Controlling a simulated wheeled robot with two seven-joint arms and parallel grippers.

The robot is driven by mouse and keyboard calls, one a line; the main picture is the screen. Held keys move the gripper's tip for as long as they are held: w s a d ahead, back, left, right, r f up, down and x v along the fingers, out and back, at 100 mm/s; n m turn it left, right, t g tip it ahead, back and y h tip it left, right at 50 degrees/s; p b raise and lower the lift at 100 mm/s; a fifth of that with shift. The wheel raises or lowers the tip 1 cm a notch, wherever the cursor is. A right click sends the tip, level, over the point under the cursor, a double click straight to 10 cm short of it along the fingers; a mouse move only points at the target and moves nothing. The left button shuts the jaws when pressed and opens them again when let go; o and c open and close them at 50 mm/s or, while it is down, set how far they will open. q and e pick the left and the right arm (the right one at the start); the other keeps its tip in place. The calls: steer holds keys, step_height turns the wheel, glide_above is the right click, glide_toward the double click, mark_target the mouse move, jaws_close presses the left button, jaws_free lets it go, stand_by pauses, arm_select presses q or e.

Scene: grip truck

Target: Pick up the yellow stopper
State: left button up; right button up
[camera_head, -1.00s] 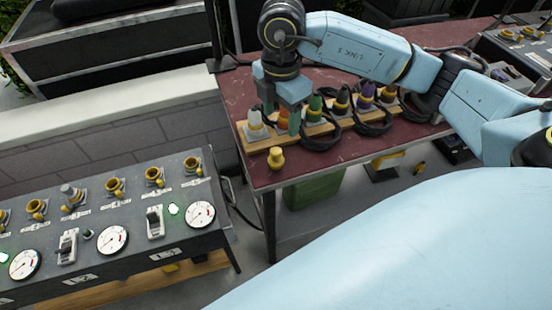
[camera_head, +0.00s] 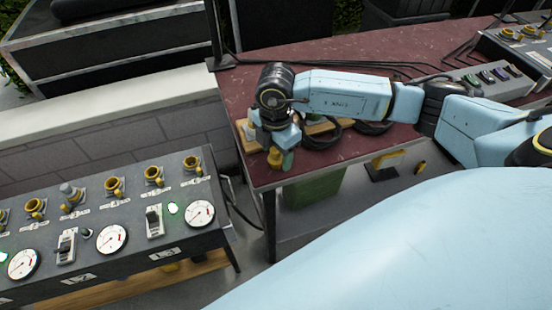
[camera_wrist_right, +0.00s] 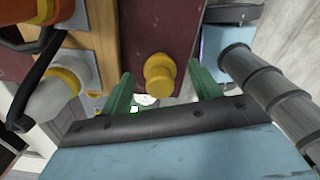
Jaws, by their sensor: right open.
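The yellow stopper (camera_head: 275,158) stands on the dark red table (camera_head: 330,52) near its front left corner. In the right wrist view the stopper (camera_wrist_right: 159,75) shows whole, between and a little beyond the two green fingertips of my right gripper (camera_wrist_right: 163,88). The fingers are open with a gap on both sides of it. In the head view my right gripper (camera_head: 281,155) reaches down at the stopper and partly hides it. My left gripper is not in view.
A wooden rack (camera_head: 318,127) with plugs and black cables (camera_head: 374,127) lies just behind my right gripper, mostly hidden by my arm. A grey control panel (camera_head: 130,222) with gauges and yellow-ringed sockets stands at the left. The table edge is close to the stopper.

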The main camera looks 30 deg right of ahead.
steer(key=c, duration=1.1)
